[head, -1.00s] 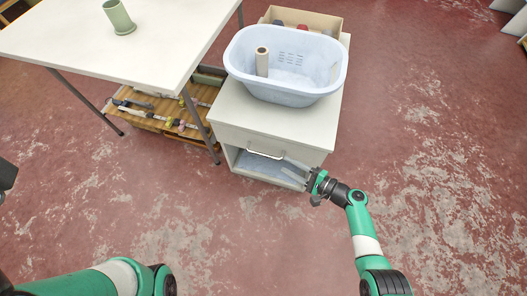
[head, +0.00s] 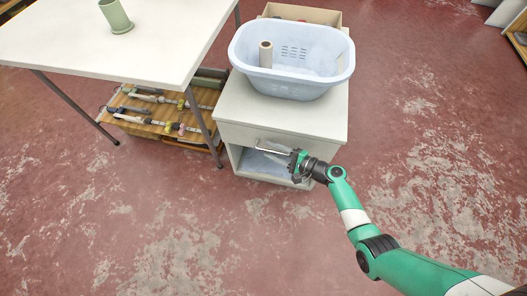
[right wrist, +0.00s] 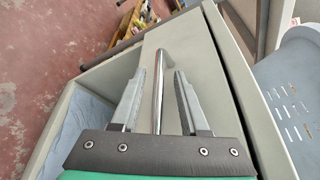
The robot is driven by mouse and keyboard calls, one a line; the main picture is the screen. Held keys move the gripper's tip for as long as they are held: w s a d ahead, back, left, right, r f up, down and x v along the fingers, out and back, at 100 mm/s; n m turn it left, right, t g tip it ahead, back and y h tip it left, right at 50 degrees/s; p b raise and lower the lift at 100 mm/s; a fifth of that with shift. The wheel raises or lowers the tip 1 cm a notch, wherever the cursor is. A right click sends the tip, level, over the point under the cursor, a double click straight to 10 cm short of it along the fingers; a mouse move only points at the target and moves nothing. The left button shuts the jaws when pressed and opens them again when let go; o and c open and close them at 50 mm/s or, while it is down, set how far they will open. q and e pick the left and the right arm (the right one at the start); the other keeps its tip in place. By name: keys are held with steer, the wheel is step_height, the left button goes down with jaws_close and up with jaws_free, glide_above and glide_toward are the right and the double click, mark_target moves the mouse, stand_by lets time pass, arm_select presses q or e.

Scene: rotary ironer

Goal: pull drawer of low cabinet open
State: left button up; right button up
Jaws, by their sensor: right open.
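The low cabinet (head: 325,121) is pale grey, with a drawer front (head: 241,133) under its top and an open compartment below. A metal bar handle (head: 272,150) runs along the drawer front; it also shows in the right wrist view (right wrist: 160,75). The drawer looks shut. My right gripper (head: 290,155) is at the handle; in the right wrist view its open fingers (right wrist: 160,100) lie on either side of the bar, with gaps visible. Part of the handle is hidden by the gripper in the head view. My left gripper is out of view.
A pale blue laundry basket (head: 290,84) with a brown roll (head: 266,56) stands on the cabinet. A cardboard box (head: 302,13) is behind it. A white table (head: 150,50) stands at left, above a wooden rack (head: 150,123). The floor in front is clear.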

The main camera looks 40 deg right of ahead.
steer(key=shift+a, duration=0.1)
jaws_close()
stand_by(1.4)
